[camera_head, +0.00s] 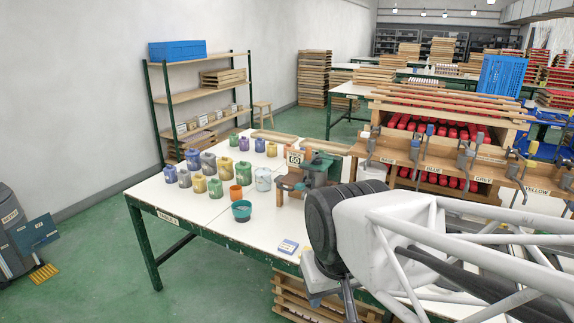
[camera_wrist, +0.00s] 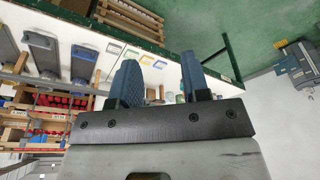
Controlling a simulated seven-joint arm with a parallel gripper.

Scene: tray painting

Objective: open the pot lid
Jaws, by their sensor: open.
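Several small lidded pots in green, yellow, purple and grey-blue stand upright on the white table (camera_head: 170,207) in the head view. A green pot (camera_head: 215,188) and a yellow pot (camera_head: 199,183) are near the front of the group. I cannot tell which pot the task means. My gripper (camera_wrist: 160,75) is open and empty in the wrist view, its two dark blue fingers apart. A few pots show small and partly hidden beyond the fingers. In the head view my arm is to the right of the pots, well away from them; the fingertips are hard to make out there.
A teal bowl (camera_head: 241,211), an orange cup (camera_head: 236,193) and a pale bucket (camera_head: 263,179) stand near the pots. A green and brown clamp-like device (camera_head: 314,172) is to their right. A small blue-and-white box (camera_head: 288,246) lies near the front edge. The front-left tabletop is clear.

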